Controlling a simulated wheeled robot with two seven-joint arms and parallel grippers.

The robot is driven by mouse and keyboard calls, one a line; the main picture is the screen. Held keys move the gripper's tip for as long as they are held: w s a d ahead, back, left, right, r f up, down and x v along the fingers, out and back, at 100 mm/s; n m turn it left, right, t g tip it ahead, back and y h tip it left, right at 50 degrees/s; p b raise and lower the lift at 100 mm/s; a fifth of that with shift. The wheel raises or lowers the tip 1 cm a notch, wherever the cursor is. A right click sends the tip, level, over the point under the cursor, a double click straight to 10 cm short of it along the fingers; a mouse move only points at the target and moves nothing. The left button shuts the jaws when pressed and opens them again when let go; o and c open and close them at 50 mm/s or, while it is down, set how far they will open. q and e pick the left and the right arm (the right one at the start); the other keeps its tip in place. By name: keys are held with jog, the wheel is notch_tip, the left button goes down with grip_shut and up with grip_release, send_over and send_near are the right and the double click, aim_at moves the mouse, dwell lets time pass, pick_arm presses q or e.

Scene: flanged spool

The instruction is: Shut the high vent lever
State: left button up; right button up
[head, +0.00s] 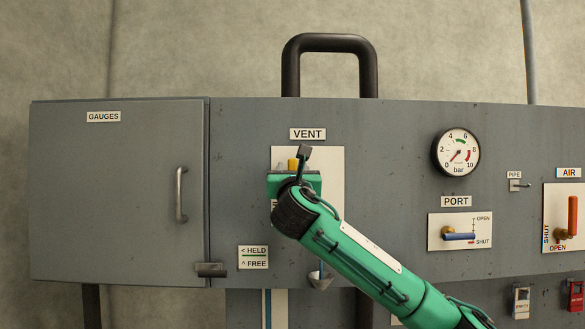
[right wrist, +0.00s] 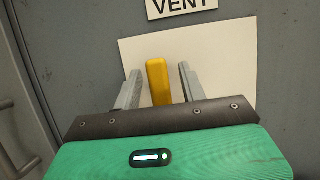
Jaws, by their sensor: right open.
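The yellow vent lever (head: 292,164) points up on its white plate (head: 335,165), under the VENT label (head: 308,134). In the right wrist view the lever (right wrist: 158,80) stands between the two grey fingers of my right gripper (right wrist: 159,88). The fingers are open, with a gap on each side of the lever. In the head view my right gripper (head: 295,178) covers the lower part of the lever, its pivot and most of the plate's lettering. My left gripper is not in view.
Right of the vent are a pressure gauge (head: 456,153), the blue PORT lever (head: 458,236) and the orange AIR lever (head: 572,215). A GAUGES door (head: 120,190) with a handle (head: 181,195) is at left. A dark pipe loop (head: 330,43) rises above the panel.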

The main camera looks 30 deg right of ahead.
grip_shut()
